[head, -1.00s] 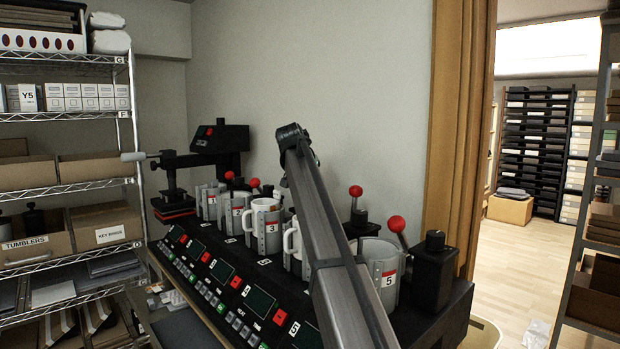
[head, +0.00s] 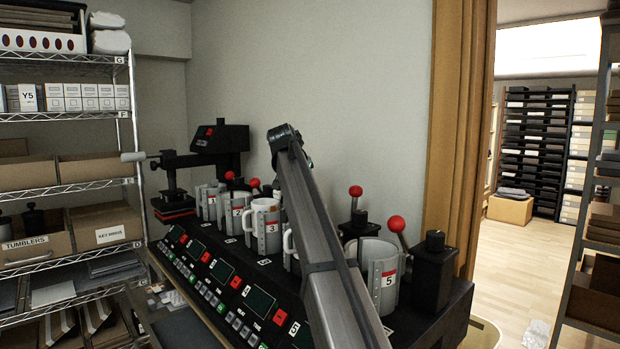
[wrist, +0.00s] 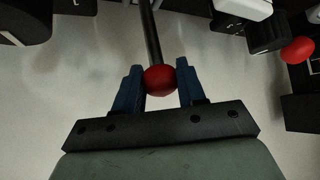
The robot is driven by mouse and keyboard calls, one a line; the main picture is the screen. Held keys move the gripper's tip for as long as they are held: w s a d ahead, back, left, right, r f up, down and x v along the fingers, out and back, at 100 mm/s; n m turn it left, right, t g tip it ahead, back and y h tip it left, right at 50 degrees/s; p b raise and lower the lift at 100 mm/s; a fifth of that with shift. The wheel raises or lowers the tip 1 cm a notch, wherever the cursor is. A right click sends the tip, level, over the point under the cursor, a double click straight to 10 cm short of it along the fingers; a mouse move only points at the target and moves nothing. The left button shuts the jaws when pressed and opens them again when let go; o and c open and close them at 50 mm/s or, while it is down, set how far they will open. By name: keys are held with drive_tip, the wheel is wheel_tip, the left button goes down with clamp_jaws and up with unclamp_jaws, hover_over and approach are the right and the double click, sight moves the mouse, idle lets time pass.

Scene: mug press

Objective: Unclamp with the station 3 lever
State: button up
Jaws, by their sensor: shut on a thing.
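In the wrist view my gripper (wrist: 160,68) has its blue fingers on either side of a red ball knob (wrist: 159,80) and is shut on it. The knob sits on the end of a thin black lever rod (wrist: 150,30). In the head view the station 3 mug (head: 264,212) is a white mug in a grey clamp labelled 3. My arm covers my gripper and the held knob there. No red knob shows clear of the arm at station 3. The wrist view shows no label on the held lever.
The black press bench (head: 425,325) carries the other stations. Red knobs at station 1 (head: 229,175), station 2 (head: 254,182), station 4 (head: 355,191) and station 5 (head: 396,223) stand close to my arm. In the wrist view another red knob (wrist: 298,50) is at right.

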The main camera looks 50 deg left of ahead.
drive_tip(key=shift+s+a+f, duration=0.1)
drive_tip(key=shift+s, duration=0.6)
drive_tip(key=shift+s+f, duration=0.35)
drive_tip(key=shift+s, duration=0.55)
drive_tip(key=o, duration=0.7)
drive_tip(key=r, duration=0.4)
drive_tip(key=s+r, duration=0.1)
drive_tip(key=r, duration=0.1)
drive_tip(key=shift+d+r, duration=0.2)
drive_tip(key=shift+d, duration=0.2)
